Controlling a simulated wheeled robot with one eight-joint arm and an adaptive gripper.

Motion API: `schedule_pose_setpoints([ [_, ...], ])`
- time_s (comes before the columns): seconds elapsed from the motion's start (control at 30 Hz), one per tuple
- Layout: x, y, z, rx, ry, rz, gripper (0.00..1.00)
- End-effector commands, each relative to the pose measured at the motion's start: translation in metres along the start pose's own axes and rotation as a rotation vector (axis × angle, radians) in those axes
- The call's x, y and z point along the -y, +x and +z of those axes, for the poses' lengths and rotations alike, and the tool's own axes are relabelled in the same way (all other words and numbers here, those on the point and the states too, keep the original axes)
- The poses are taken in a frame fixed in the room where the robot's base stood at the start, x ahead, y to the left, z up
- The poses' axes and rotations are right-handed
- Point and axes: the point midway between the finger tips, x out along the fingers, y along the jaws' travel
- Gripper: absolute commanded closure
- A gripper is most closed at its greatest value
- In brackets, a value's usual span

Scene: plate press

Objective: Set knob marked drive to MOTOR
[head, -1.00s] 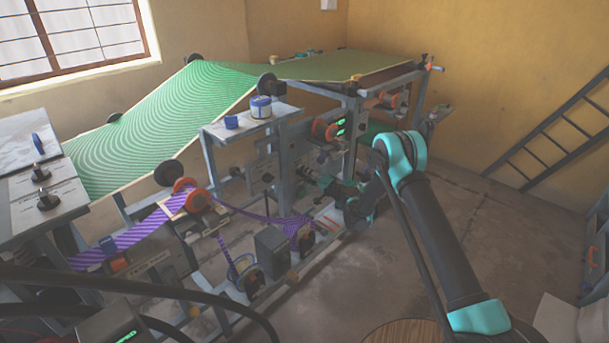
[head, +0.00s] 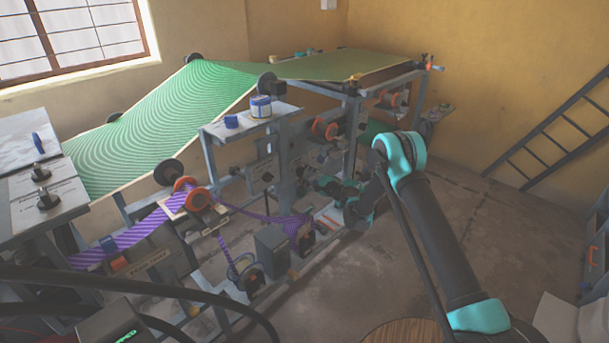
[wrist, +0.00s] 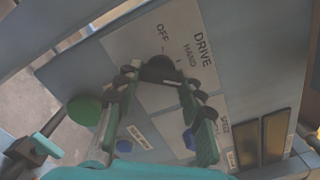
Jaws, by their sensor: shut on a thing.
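The black drive knob (wrist: 158,69) sits on a pale plate (wrist: 135,45) marked DRIVE, OFF and HAND in the wrist view. No MOTOR label is readable; my fingers cover part of the plate. My gripper (wrist: 160,80) has its two green-padded fingers on either side of the knob, shut on it. The knob's pointer is too dark and small to read. In the head view my gripper (head: 318,184) reaches the lower right part of the press frame, where the knob cannot be made out.
Two dark windows (wrist: 262,138) are at the lower right of the panel. In the head view, purple striped web (head: 130,240) runs left of my arm.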

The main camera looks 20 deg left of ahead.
Motion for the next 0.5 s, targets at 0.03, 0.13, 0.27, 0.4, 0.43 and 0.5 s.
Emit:
schedule_pose_setpoints([
  [0.03,-0.0007,-0.0016,-0.0014,-0.002,0.039,0.0,0.91],
  [0.13,-0.0011,-0.0016,-0.0015,-0.002,0.124,0.0,0.91],
  [0.27,-0.0015,-0.0017,-0.0015,-0.002,0.219,0.0,0.91],
  [0.4,-0.0019,-0.0017,-0.0014,-0.002,0.3,0.0,0.91],
  [0.43,-0.0019,-0.0017,-0.0014,-0.002,0.314,0.0,0.91],
  [0.5,-0.0021,-0.0017,-0.0014,-0.002,0.343,0.0,0.91],
])
